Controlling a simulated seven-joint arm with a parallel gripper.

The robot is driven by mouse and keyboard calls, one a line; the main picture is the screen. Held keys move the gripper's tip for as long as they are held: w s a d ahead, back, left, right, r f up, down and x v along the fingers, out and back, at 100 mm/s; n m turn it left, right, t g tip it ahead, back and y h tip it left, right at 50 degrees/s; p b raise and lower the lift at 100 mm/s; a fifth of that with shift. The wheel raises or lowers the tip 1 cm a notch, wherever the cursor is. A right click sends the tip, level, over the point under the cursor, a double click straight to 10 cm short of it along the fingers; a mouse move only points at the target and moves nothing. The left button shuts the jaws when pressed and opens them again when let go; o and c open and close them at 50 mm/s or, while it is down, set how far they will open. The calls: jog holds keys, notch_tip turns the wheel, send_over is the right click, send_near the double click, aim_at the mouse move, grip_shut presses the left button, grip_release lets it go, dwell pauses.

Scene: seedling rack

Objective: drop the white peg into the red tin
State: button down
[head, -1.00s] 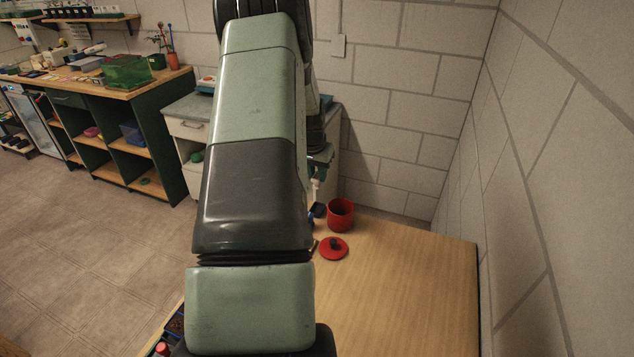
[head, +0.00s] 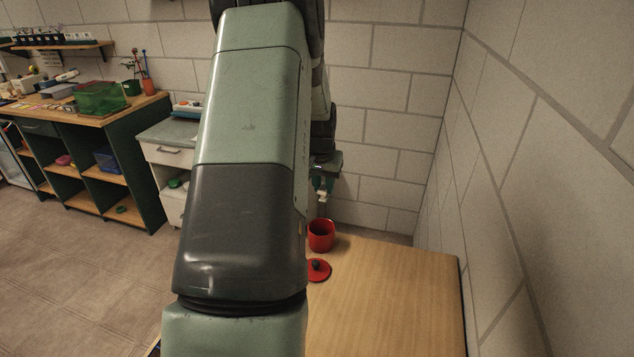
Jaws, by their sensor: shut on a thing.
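The red tin (head: 321,236) stands upright and open-topped near the far left of the wooden table, beside my arm. My gripper (head: 322,193) is above the tin and apart from it, pointing down. It is shut on the white peg (head: 322,197), a small pale piece showing at the fingertips. The peg's lower end hangs a little above the tin's rim. The inside bottom of the tin is hidden. My arm covers the left part of the table.
A red lid (head: 318,269) with a dark knob lies on the wooden table (head: 390,300) just in front of the tin. The table's right side is clear. Block walls stand close behind and to the right. A drawer cabinet (head: 168,157) and workbench (head: 150,100) are at left.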

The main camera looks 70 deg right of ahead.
aim_at(323, 198)
jog(key=shift+f, duration=2.15)
jog(key=c, duration=0.9)
grip_release()
jog(key=shift+o, duration=0.2)
jog(key=v, duration=1.1)
